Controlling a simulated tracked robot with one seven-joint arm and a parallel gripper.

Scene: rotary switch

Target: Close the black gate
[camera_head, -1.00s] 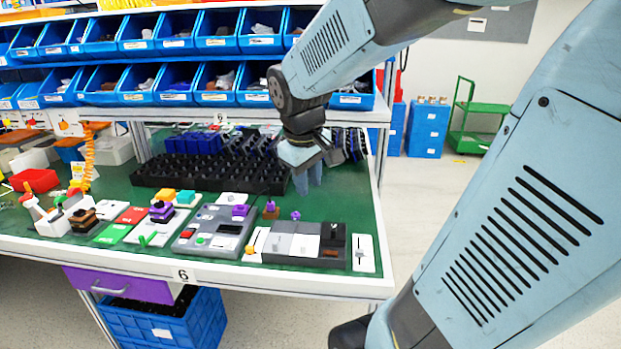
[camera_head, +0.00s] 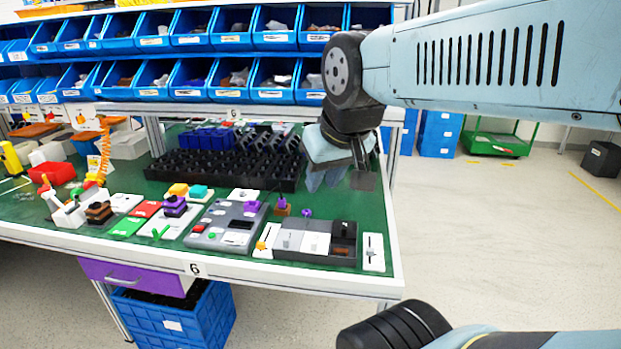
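My gripper (camera_head: 338,180) hangs over the green table behind the panel, above and apart from the black piece. It points down beside the black tray. Its fingertips are blurred, and I cannot tell how far apart they are. Nothing clear shows between them.
A white slider plate (camera_head: 373,252) sits right of the panel, near the table edge. A grey box with a purple block (camera_head: 225,225) lies left. A black compartment tray (camera_head: 220,170) and blue bins (camera_head: 220,79) stand behind. The floor right of the table is mostly clear.

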